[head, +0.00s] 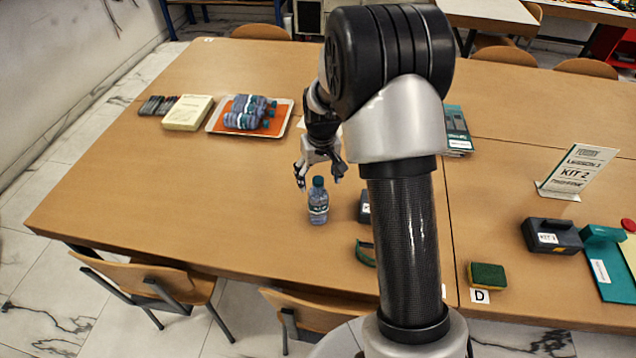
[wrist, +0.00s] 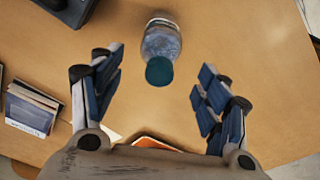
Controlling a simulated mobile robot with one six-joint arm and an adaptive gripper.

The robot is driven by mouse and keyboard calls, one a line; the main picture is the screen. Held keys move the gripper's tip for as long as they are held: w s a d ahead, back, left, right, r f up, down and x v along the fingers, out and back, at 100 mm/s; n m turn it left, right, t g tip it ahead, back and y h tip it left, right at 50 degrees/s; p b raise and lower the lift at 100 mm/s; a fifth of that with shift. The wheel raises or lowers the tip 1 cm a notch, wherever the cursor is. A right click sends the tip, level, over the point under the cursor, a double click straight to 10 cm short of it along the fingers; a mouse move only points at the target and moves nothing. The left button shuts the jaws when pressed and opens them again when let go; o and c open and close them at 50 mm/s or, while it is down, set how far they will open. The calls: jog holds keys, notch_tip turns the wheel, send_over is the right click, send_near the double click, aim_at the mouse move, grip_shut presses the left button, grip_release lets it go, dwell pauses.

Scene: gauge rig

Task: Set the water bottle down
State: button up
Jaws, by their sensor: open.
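The water bottle (head: 318,203) stands upright on the wooden table, clear with a teal cap and a label. My gripper (head: 319,176) is open just behind and above it in the head view. In the wrist view the bottle (wrist: 160,45) shows from above, cap toward me, beyond and between the spread fingers of my gripper (wrist: 163,88). Neither finger touches the bottle there.
A tray (head: 212,127) with several bottles lying on it is at the back left, beside a cream box (head: 188,112). A dark case (head: 364,207) and a green object (head: 365,253) are right of the bottle. The table left of the bottle is clear.

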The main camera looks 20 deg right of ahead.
jog(key=r, duration=0.3)
jog(key=shift+s+r+p, duration=0.2)
jog(key=shift+r+p, duration=0.15)
jog(key=s+a+r+t, duration=0.1)
jog(key=s+a+r, duration=0.2)
jog(key=s+r, duration=0.4)
jog(key=s+a+r+t, duration=0.1)
jog(key=s+a+r, duration=0.35)
jog(key=r, duration=0.45)
jog(key=s+a+r, duration=0.1)
jog(key=s, duration=0.7)
jog(key=s+a+r+n+t, duration=0.1)
jog(key=s+a+r, duration=0.1)
jog(key=s, duration=0.7)
jog(key=shift+s+a+r, duration=0.15)
jog(key=shift+s, duration=0.15)
